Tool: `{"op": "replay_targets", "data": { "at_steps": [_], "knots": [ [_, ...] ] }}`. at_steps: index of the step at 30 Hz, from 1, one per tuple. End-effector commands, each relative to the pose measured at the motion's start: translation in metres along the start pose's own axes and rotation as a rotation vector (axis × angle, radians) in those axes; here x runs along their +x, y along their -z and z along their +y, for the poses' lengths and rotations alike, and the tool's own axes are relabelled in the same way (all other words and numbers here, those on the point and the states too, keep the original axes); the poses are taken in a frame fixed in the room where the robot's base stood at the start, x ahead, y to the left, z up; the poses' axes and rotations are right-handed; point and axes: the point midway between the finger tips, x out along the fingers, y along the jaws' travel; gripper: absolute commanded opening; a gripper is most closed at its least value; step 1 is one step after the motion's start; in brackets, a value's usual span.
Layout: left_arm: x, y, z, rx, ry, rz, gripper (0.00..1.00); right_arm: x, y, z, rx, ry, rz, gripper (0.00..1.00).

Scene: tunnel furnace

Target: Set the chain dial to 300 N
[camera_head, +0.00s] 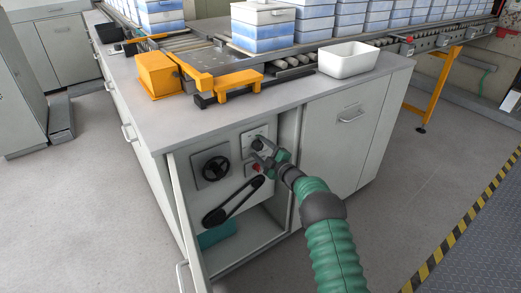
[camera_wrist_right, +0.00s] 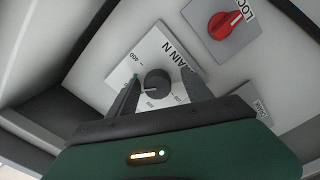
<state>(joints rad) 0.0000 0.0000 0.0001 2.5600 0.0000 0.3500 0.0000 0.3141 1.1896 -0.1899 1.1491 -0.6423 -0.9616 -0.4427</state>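The chain dial is a black round knob (camera_wrist_right: 157,82) on a white plate with number marks, in the right wrist view. A "400" shows at the plate's upper left; other numbers are partly hidden or too small to read. A pale pointer mark on the knob points left in that view. In the head view the dial plate (camera_head: 250,134) is on the panel inside the open cabinet. My right gripper (camera_head: 263,153) is in front of it. In the wrist view its fingers (camera_wrist_right: 162,78) are open, one on each side of the knob; contact cannot be told. My left gripper is not in view.
A red lock knob (camera_wrist_right: 224,25) sits beside the dial. The open cabinet door (camera_head: 184,213) stands to the left. A white bin (camera_head: 347,60) is on the counter above.

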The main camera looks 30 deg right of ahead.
Motion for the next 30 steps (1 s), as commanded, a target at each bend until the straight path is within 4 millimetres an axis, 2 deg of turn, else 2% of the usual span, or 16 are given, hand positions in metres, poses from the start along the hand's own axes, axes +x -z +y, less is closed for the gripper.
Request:
{"op": "replay_targets", "data": {
  "at_steps": [7,11,14,24,30],
  "knots": [
    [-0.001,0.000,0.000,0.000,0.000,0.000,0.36,0.000,0.003,0.003,-0.001,-0.003,0.005,0.58],
    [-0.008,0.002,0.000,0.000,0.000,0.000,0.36,-0.013,0.004,0.005,0.000,-0.002,0.004,0.58],
    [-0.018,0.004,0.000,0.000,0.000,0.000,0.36,-0.035,0.004,0.007,0.002,-0.002,0.002,0.58],
    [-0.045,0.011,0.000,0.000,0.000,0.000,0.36,-0.134,0.000,0.004,0.002,-0.002,-0.001,0.58],
    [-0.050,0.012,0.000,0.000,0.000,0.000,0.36,-0.164,-0.001,0.001,0.001,-0.002,0.002,0.58]
  ]
}}
